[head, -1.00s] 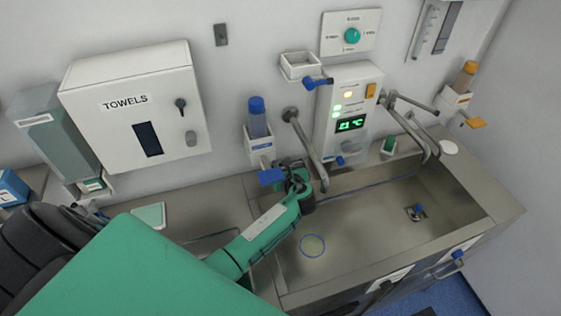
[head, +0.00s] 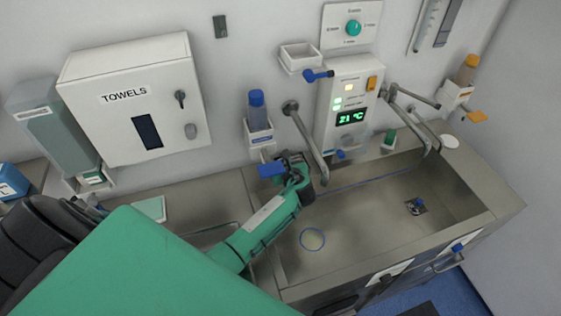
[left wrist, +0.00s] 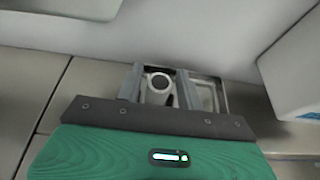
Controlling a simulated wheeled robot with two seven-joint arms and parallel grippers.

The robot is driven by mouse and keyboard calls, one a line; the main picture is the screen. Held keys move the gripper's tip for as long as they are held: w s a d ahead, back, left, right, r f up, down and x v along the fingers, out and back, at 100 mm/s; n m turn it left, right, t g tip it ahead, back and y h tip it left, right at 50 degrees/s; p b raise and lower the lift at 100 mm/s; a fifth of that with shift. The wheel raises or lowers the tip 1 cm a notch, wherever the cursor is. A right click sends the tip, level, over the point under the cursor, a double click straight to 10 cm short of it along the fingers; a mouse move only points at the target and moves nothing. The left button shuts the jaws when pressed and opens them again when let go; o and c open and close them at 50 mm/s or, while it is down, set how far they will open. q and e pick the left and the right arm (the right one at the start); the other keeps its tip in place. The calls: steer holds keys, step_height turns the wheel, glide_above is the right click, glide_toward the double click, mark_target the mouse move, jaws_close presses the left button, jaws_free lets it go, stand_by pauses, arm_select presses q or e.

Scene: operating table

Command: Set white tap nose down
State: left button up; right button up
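In the left wrist view, a pale round ring with a dark hole (left wrist: 160,82) lies between the two grey fingers of my left gripper (left wrist: 158,86). It may be the white tap nose, but I cannot tell for sure, nor whether the fingers touch it. In the head view my left gripper (head: 293,165) is over the back left rim of the sink, beside the left metal spout (head: 308,135) and below the blue-capped bottle. No white tap nose shows clearly there. A blue ring mark (head: 312,239) lies on the sink floor. My right gripper is out of view.
A blue-capped bottle (head: 257,113) in a wall holder, a control panel (head: 348,105) and a towel box (head: 135,98) stand behind.

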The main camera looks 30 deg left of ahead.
arm_select(q)
steer(key=shift+o, duration=0.5)
steer(key=shift+r, duration=0.1)
steer(key=shift+s+d+r, duration=0.1)
steer(key=b+v, duration=0.2)
steer(key=v, duration=0.9)
steer(key=shift+s+d+r, duration=0.15)
steer(key=shift+s+d, duration=0.05)
steer(key=shift+d, duration=0.1)
